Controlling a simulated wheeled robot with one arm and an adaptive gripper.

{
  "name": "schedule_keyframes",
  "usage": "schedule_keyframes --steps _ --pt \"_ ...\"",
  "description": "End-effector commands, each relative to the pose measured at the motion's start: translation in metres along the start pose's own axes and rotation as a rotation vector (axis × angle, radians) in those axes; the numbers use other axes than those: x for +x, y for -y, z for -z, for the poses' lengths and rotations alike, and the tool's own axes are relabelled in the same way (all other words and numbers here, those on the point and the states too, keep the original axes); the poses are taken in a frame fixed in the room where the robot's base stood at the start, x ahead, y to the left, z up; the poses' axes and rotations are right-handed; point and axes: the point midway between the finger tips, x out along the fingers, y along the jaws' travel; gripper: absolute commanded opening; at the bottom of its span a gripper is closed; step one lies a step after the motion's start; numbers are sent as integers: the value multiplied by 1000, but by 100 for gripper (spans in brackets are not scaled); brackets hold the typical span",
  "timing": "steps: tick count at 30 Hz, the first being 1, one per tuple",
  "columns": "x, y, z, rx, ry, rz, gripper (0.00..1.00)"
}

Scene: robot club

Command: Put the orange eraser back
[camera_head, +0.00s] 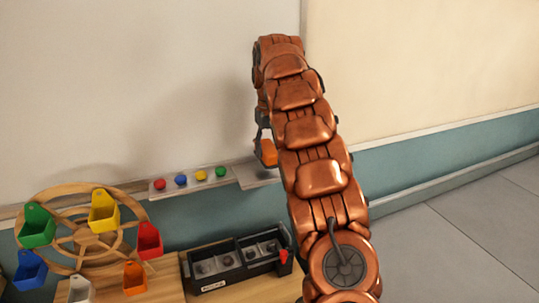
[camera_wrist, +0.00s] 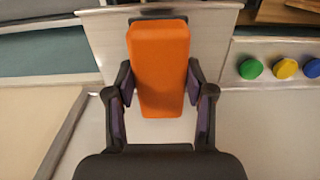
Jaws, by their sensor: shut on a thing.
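The orange eraser (camera_wrist: 160,68) is a box-shaped block held between the two dark fingers of my gripper (camera_wrist: 161,90), in the wrist view. In the head view the eraser (camera_head: 268,152) shows beside my copper-coloured arm, just above the grey ledge (camera_head: 258,178) along the wall. In the wrist view the bare grey ledge (camera_wrist: 235,20) lies behind the eraser. I cannot tell whether the eraser touches the ledge. Most of my gripper is hidden behind my arm in the head view.
Red, blue, yellow and green round pieces (camera_head: 200,176) sit on the ledge to the left. Below stand a wooden wheel (camera_head: 72,236) with several coloured bins and a black toolbox (camera_head: 208,280) on a wooden table. The pale board (camera_head: 150,80) rises behind.

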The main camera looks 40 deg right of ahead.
Motion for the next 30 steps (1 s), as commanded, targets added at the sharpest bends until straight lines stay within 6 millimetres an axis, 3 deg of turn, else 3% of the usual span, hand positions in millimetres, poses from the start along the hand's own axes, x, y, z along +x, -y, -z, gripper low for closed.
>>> schedule_keyframes --steps 12,26,27,30 --pt "26 0 -2 2 3 0 25" --pt "33 0 0 2 -1 0 25" --pt "31 -1 0 2 -1 0 57" --pt "31 -1 0 2 -1 0 68"
